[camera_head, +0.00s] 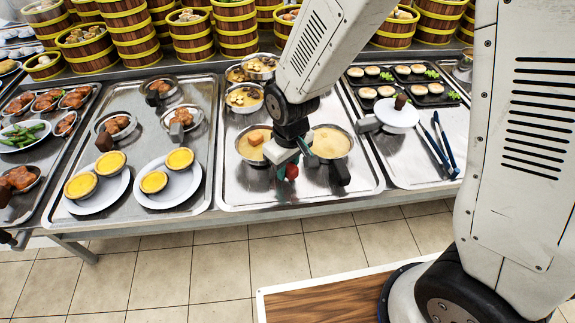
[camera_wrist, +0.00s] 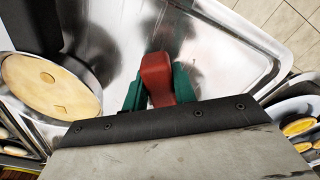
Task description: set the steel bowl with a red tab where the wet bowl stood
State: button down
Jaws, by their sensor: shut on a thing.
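My gripper (camera_head: 287,172) is over the front of the middle tray. Its green fingertips (camera_wrist: 158,88) are shut on the red tab (camera_wrist: 157,72), which also shows as a red tip in the head view (camera_head: 291,172). A steel bowl of yellow food (camera_head: 246,152) is just left of and behind my gripper, partly covered by it. It appears to be the bowl with the red tab, but the join is hidden. I cannot tell whether it touches the tray. A second steel bowl of yellow food (camera_head: 332,141) with a dark tab (camera_head: 341,172) stands close on the right.
The middle steel tray (camera_head: 235,195) holds smaller bowls (camera_head: 244,97) at the back; its front strip is clear. Plates of tarts (camera_head: 168,179) stand on the left tray. Steamer towers (camera_head: 128,30) line the back.

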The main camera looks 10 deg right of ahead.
jog(key=shift+f, duration=0.35)
jog(key=c, duration=1.1)
grip_release()
jog(key=shift+o, duration=0.2)
jog(key=shift+f, duration=0.1)
jog(key=shift+s+d+r, duration=0.1)
jog(key=shift+r, duration=1.9)
jog(key=shift+s+d+r, duration=0.1)
jog(key=shift+r, duration=1.85)
jog(key=shift+s+r, duration=0.1)
jog(key=shift+r, duration=2.15)
